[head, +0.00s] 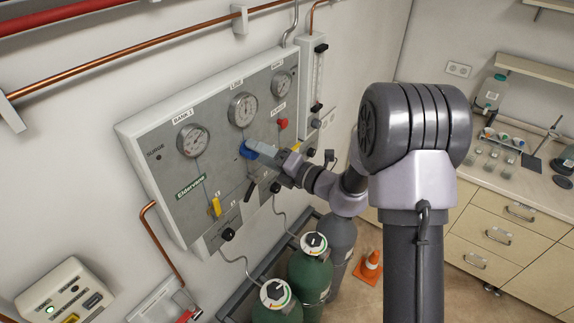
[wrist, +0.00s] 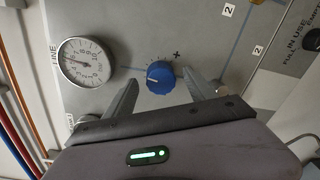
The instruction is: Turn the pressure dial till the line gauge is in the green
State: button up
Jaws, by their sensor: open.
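The blue pressure dial (head: 246,149) is on the grey panel, below the LINE gauge (head: 242,110). In the wrist view the blue dial (wrist: 160,77) has a white pointer mark and a plus sign beside its scale. My gripper (head: 256,148) is open at the dial. In the wrist view its fingertips lie either side of the dial with visible gaps; I cannot tell if they reach around it. The LINE gauge (wrist: 86,63) shows a thin dark needle, tilted in this view. I cannot make out a green band or an exact reading.
The BANK 1 gauge (head: 193,140) and another gauge (head: 282,84) flank the LINE gauge. A red knob (head: 283,123) and a yellow lever (head: 215,206) are on the panel. Green cylinders (head: 311,270) and an orange cone (head: 369,266) stand below.

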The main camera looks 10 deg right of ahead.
jog(key=b+v, duration=0.2)
jog(key=v, duration=1.3)
jog(key=shift+s, duration=0.15)
jog(key=s+a+f+n+g+h+b, duration=0.1)
jog(key=s+a+f+n+g+b, duration=0.45)
jog(key=s+f+n+b, duration=0.45)
jog(key=s+a+f+n+g+h+b, duration=0.2)
jog(key=s+a+f+n+g+b, duration=0.45)
jog(key=n+b, duration=0.4)
jog(key=s+d+f+n+t+h+b, duration=0.5)
jog(key=s+d+f+n+h+b, duration=0.1)
jog(key=n, duration=0.9)
notch_tip(320, 180, down, 4)
jog(key=d+h+b, duration=0.1)
jog(key=d+b, duration=0.1)
jog(key=b, duration=0.2)
jog(key=shift+s+d+b, duration=0.25)
jog(key=shift+s+b, duration=0.1)
jog(key=shift+b, duration=0.05)
